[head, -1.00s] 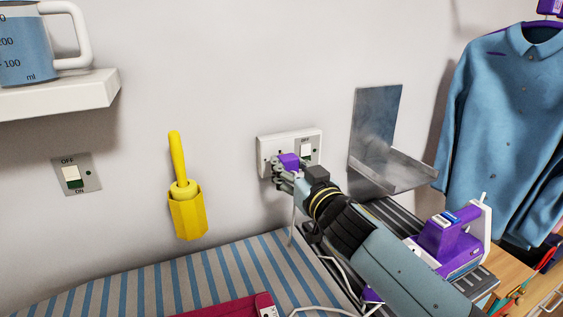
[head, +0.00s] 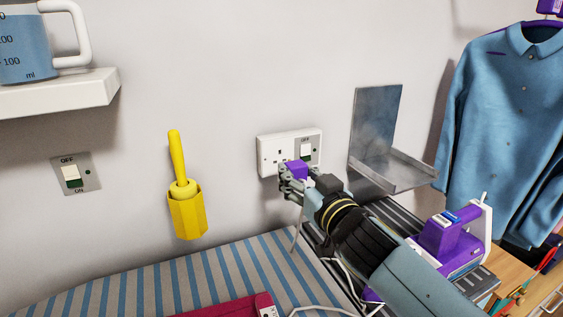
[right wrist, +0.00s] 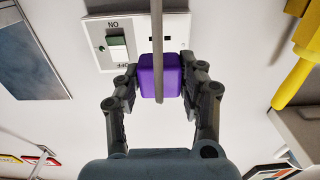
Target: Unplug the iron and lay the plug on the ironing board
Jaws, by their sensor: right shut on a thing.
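The purple plug (head: 297,169) is shut between the fingers of my right gripper (head: 290,178). It is in front of the white wall socket (head: 266,163), whose pin holes now show bare; the plug looks clear of it. In the right wrist view the plug (right wrist: 150,77) sits between both fingers (right wrist: 160,88), with the pale cord (right wrist: 157,40) crossing in front. The purple and white iron (head: 447,246) stands on a grey slatted rest at the right. The blue-striped ironing board (head: 190,282) lies below left of the gripper. My left gripper is out of view.
A metal bracket (head: 375,135) juts from the wall right of the socket. A yellow holder (head: 187,215) and a wall switch (head: 76,174) are at the left. A dark red flat item (head: 235,306) lies on the board's front. The striped middle is clear.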

